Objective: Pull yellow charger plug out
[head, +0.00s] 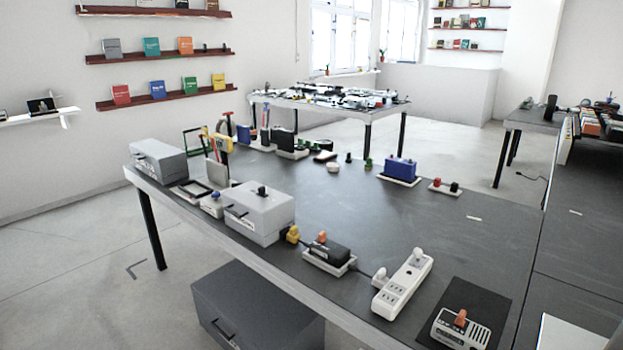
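A small yellow plug-like piece (292,235) sits on the near dark table, between a grey case and a black charger block. Whether it is plugged into anything is too small to tell. The black block (328,251) has an orange piece on top and rests in a white tray. A dark cable runs from it toward a white power strip (390,299). The strip has a white plug standing at its far end and another white piece at its left edge. Neither of my grippers is in view.
A grey case (258,211) stands left of the yellow piece. A radio-like box (461,328) with an orange piece sits on a black mat at the near right. A blue box (400,168) is farther back. The table's middle is mostly clear. A dark cabinet (255,310) stands below the near edge.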

